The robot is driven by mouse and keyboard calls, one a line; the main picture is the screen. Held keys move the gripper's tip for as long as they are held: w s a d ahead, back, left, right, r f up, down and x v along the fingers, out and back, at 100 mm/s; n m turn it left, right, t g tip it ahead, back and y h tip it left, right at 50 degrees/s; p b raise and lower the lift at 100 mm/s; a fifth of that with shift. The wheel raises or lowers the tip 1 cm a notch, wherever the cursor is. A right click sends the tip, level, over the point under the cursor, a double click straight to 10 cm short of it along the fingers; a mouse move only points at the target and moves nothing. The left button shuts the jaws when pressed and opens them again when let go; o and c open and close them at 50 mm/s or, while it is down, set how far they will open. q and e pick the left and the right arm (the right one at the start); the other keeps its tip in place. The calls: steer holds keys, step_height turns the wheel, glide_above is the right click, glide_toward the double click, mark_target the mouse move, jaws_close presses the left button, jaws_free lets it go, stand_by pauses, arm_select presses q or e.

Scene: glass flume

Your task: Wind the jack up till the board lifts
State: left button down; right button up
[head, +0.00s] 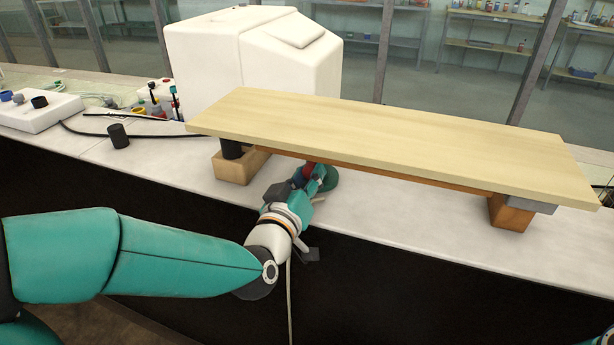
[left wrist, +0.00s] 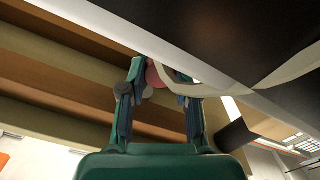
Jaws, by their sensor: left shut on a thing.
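The long pale wooden board (head: 390,145) lies across supports above the white bench. My left gripper (head: 314,180) reaches under the board's front edge and is shut on this red part. In the left wrist view the fingers (left wrist: 158,82) close around a reddish round piece (left wrist: 153,75). The fingers and board hide most of the jack. I cannot tell whether the jack touches the board. My right gripper is not in view.
Wooden blocks (head: 238,168) (head: 508,214) stand under both board ends, with a black cylinder (head: 231,148) at the left and a grey piece (head: 534,205) at the right. A white box (head: 250,55) stands behind. A pale cable (head: 290,290) hangs off the bench front.

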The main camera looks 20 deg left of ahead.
arm_select(q)
steer(key=shift+d+m, duration=0.1)
steer(key=shift+m, duration=0.2)
steer(key=shift+f+m+b, duration=0.1)
steer(key=shift+m+b, duration=0.4)
steer(key=shift+m, duration=0.4)
steer(key=m, duration=0.2)
steer(key=shift+d+m+b, duration=0.1)
steer(key=shift+m+b, duration=0.2)
steer(key=shift+b, duration=0.05)
steer(key=m, duration=0.3)
steer(key=shift+m, duration=0.3)
steer(key=m, duration=0.3)
steer(key=shift+m, duration=0.3)
steer(key=m, duration=0.3)
steer(key=shift+m, duration=0.3)
steer(key=m+p, duration=0.1)
steer(key=m, duration=0.2)
steer(key=shift+m, duration=0.3)
steer(key=m, duration=0.3)
steer(key=shift+m+p, duration=0.3)
steer(key=shift+p, duration=0.05)
steer(key=shift+f+m, duration=0.15)
steer(key=shift+m, duration=1.25)
